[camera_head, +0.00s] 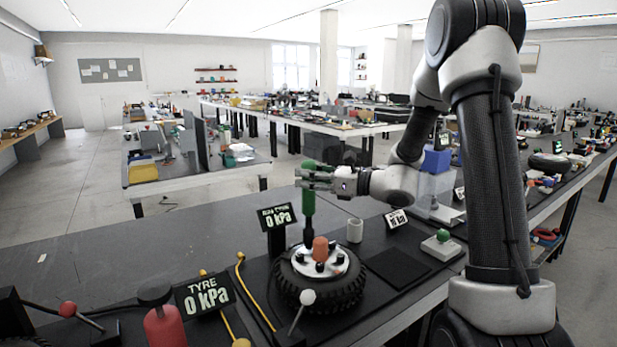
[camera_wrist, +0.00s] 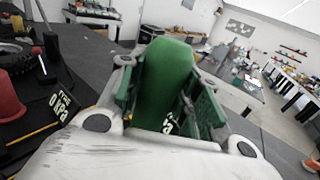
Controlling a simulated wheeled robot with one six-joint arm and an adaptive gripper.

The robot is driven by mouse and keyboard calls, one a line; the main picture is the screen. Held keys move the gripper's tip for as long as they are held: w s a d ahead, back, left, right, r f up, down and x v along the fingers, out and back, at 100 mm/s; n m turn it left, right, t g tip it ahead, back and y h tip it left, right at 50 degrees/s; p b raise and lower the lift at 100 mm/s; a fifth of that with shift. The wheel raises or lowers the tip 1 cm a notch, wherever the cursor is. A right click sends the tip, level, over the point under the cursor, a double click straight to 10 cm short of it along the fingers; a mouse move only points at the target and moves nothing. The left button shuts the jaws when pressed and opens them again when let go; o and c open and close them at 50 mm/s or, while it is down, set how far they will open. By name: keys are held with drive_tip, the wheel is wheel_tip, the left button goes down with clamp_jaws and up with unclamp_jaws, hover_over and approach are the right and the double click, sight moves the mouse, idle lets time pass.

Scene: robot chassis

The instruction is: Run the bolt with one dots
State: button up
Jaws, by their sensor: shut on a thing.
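My gripper (camera_head: 316,178) is shut on a green upright tool (camera_head: 308,208), which looks like a nut driver. In the wrist view the tool's green handle (camera_wrist: 168,82) stands between the two fingers. The tool's lower end is over the far left part of a silver wheel hub (camera_head: 335,268); I cannot tell whether it touches a bolt. The hub sits in a black tyre (camera_head: 322,297) lying flat on the bench. Several dark bolts (camera_head: 320,267) show around the hub, and an orange knob (camera_head: 320,246) stands on it. Dot marks are too small to make out.
A red cylinder (camera_head: 165,327) stands front left.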

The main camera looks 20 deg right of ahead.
sight(308, 161)
idle(0.5)
drive_tip(key=shift+r, duration=2.75)
drive_tip(key=shift+s, duration=0.1)
